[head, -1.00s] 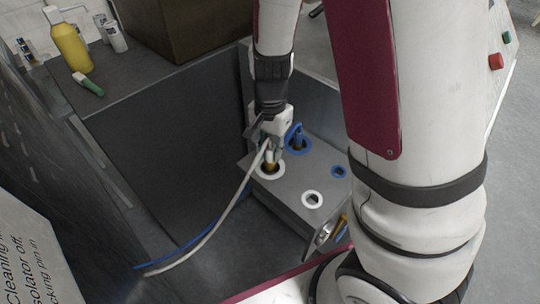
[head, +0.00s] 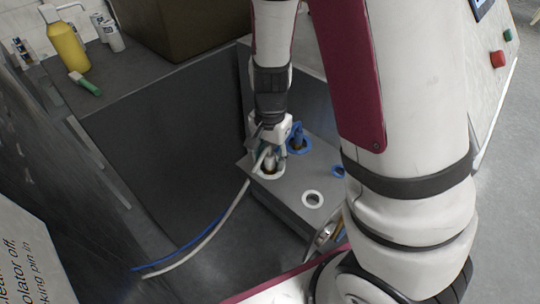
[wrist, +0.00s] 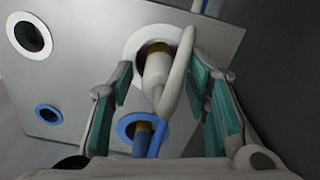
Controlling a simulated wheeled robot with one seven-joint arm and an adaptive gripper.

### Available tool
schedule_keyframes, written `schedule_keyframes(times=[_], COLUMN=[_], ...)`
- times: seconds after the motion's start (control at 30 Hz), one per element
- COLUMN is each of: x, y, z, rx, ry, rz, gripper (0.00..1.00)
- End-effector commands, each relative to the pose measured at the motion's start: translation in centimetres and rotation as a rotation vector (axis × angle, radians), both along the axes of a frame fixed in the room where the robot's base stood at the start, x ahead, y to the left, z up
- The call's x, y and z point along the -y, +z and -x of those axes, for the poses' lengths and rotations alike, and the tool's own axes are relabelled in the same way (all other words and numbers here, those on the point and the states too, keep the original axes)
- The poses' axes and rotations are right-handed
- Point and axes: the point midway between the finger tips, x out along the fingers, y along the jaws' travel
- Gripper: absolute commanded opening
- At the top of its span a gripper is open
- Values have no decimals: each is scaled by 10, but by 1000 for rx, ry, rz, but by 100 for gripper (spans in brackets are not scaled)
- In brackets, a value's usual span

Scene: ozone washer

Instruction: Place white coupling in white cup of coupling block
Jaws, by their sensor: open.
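The white coupling (wrist: 158,75) stands in a white-rimmed cup (wrist: 136,42) of the coupling block (wrist: 85,70), its brass-coloured end inside the rim. In the head view the coupling (head: 269,160) stands in the block's left white cup (head: 258,171). Its white hose (head: 228,212) loops up beside it. My gripper (wrist: 160,68) is open, one green-padded finger on each side of the coupling, with gaps showing. In the head view my gripper (head: 268,143) is right above that cup. How deep the coupling sits is hard to tell.
A blue coupling (head: 297,136) stands in a blue cup beside my gripper. A second white cup (head: 313,199) and a blue cup (head: 338,171) are empty. A blue hose (head: 185,254) runs along the basin floor. A yellow bottle (head: 68,48) stands on the ledge.

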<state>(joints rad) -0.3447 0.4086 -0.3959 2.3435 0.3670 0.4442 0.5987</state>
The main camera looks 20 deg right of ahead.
Motion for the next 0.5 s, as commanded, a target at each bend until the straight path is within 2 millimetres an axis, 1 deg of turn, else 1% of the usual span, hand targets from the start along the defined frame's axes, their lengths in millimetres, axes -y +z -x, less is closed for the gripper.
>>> schedule_keyframes(times=[0.17, 0.5], x=[-1, -1], y=[19, 88], z=[-1, 0], rx=[5, 5], ry=[4, 3], rz=[-1, -1], gripper=[44, 44])
